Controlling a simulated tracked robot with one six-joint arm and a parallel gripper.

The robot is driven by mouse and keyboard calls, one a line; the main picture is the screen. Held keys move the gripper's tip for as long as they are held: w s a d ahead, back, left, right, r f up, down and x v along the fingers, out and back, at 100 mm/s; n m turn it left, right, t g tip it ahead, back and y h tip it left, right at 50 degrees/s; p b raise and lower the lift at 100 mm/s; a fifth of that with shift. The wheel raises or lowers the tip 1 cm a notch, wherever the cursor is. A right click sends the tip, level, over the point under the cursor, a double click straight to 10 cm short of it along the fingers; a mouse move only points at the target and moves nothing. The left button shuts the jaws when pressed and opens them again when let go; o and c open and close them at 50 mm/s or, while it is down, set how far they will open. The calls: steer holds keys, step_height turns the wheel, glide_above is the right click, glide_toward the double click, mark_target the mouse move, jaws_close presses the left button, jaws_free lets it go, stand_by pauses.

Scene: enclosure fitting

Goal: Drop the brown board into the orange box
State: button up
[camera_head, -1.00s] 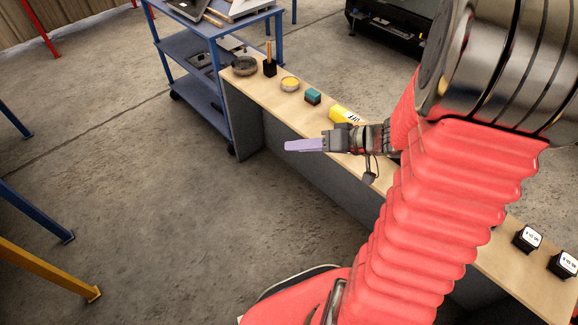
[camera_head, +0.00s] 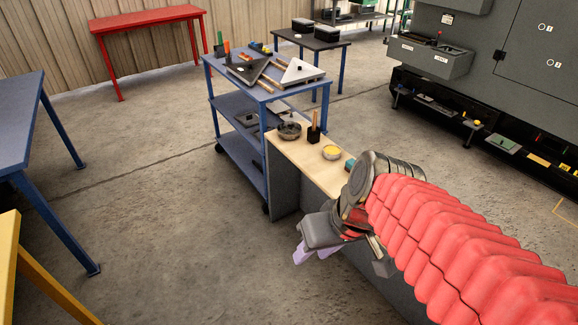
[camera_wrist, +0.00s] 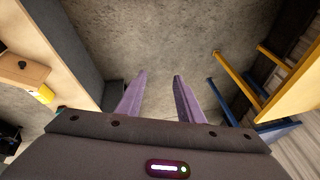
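My gripper (camera_head: 316,252) hangs beside the near side of the wooden bench in the head view, its lilac fingers pointing down and left. In the wrist view the two fingers (camera_wrist: 159,78) stand apart with only bare concrete floor between them, so it is open and empty. I cannot make out a brown board or an orange box for certain in the head view. A tan-brown block-like thing (camera_wrist: 24,70) with a dark spot lies at the left of the wrist view; I cannot tell what it is.
A blue table (camera_head: 22,130) and yellow frame (camera_head: 8,262) stand left. Floor between is clear.

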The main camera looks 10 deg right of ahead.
steer(key=r+h, duration=0.1)
steer(key=s+r+t, duration=0.1)
steer(key=r, duration=0.1)
steer(key=d+r+t+h, duration=0.1)
steer(key=r, duration=0.1)
steer(key=shift+s+d+m+h, duration=0.1)
steer(key=shift+s+m+h, duration=0.2)
steer(key=shift+s+m, duration=0.1)
steer(key=shift+o, duration=0.8)
steer(key=shift+f, duration=0.1)
